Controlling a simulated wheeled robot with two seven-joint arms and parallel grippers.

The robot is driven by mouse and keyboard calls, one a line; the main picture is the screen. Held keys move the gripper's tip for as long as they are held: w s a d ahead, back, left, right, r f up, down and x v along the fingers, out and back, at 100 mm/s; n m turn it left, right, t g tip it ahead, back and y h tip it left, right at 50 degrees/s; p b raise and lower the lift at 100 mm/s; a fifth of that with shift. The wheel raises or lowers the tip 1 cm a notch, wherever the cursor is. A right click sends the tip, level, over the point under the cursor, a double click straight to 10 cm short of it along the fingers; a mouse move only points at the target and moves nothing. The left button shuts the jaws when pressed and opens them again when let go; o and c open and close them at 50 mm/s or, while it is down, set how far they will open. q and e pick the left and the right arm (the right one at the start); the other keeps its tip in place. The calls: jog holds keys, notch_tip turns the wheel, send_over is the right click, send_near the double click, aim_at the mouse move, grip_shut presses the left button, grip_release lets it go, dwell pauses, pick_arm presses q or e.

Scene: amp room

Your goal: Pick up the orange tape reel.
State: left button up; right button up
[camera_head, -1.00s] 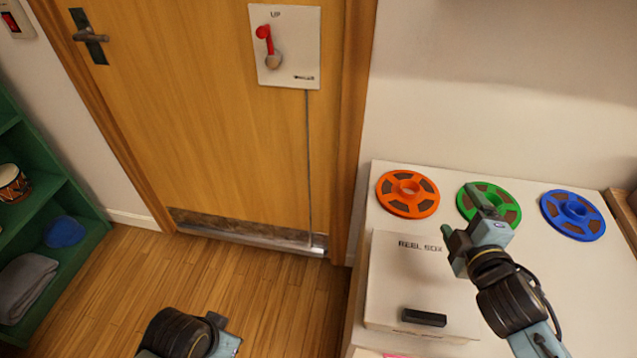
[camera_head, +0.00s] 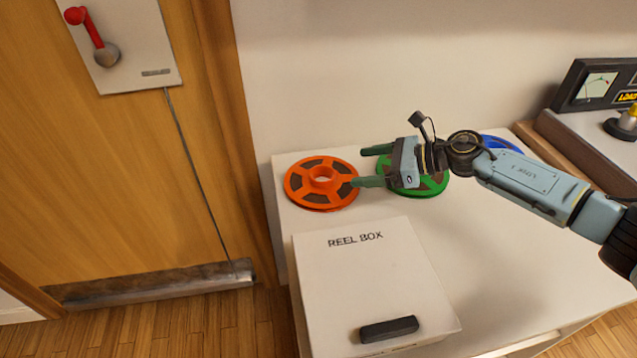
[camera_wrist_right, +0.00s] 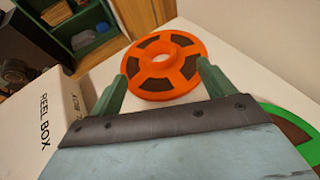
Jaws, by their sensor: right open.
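The orange tape reel (camera_head: 298,190) lies flat on the white counter, left of the other reels. It has a raised ring hub and dark brown windows. My right gripper (camera_head: 367,167) is open and points left at the orange reel from its right side, over the green reel. In the right wrist view the orange reel (camera_wrist_right: 162,84) is just ahead of the two green fingers (camera_wrist_right: 160,95), with nothing held between them. The far finger is apart from the reel; whether the near fingertip touches its edge I cannot tell. My left gripper is not in view.
The green reel (camera_head: 433,187) lies partly under my right gripper, and the blue reel (camera_head: 500,144) is partly hidden behind my arm. A white reel box (camera_head: 350,280) with a black handle stands in front. A meter device (camera_head: 600,85) is at right. The wall is behind.

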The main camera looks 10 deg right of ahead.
send_near(312, 171)
jog(key=shift+w+a+f+b, duration=0.25)
jog(key=shift+a+f+b, duration=0.2)
jog(key=shift+f, duration=0.25)
jog(key=b+x, duration=0.1)
jog(key=x, duration=0.2)
jog(key=shift+a+f, duration=0.25)
jog(key=shift+f, duration=0.05)
jog(key=shift+w+a+f, duration=0.15)
jog(key=shift+w+a, duration=0.15)
jog(key=shift+a, duration=0.15)
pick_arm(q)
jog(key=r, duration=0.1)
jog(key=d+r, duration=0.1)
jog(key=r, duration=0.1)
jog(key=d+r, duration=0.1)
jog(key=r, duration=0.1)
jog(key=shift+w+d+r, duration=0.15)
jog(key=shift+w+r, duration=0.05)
pick_arm(e)
jog(key=c, duration=1.3)
